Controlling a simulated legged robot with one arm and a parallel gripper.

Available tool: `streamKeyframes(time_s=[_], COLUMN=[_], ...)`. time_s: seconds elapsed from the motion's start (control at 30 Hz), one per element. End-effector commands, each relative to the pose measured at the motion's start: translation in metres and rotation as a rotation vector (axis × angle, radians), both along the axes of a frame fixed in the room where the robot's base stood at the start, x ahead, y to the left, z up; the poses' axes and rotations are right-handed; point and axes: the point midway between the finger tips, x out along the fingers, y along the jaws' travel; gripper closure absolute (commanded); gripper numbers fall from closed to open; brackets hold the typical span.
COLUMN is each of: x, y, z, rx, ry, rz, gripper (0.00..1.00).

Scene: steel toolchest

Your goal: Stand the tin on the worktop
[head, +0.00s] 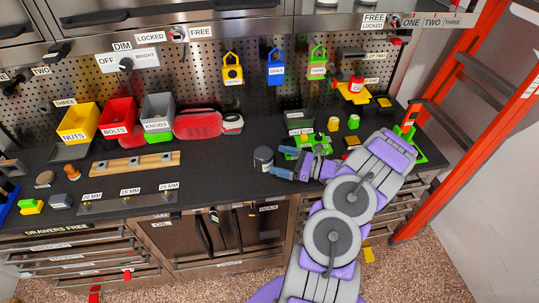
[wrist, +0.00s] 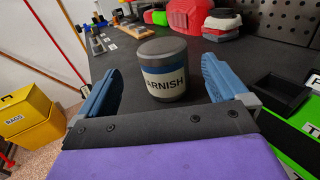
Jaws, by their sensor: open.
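The tin (head: 263,160) is a dark grey can with a blue band and a pale label reading "ARNISH", its first letter out of sight. It stands upright on the black worktop (head: 225,178), near the front edge. In the wrist view the tin (wrist: 165,75) shows between the two blue fingers of my gripper (wrist: 160,65), with a gap on either side. In the head view my gripper (head: 283,161) is open just right of the tin. I cannot tell how far the fingers reach around it. Nothing is held.
Nuts (head: 78,122), bolts (head: 117,117) and knobs (head: 158,117) bins stand at the back left, beside a red case (head: 198,124). A wooden rail (head: 135,164) lies left of the tin. Green trays (head: 300,141) lie to the right.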

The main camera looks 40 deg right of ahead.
Motion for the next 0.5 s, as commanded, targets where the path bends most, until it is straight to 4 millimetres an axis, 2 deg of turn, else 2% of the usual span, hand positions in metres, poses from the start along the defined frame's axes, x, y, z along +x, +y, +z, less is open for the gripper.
streamKeyframes(time_s=[0.1,0.23,0.4,0.5], x=[-0.019,-0.033,-0.040,-0.039], y=[-0.013,-0.021,-0.024,-0.021], z=[0.000,-0.001,-0.001,0.002], rx=[-0.001,-0.002,0.000,-0.007], ry=[0.003,0.002,0.001,0.000], rz=[-0.004,-0.002,0.001,0.015], gripper=[0.00,0.00,0.00,0.00])
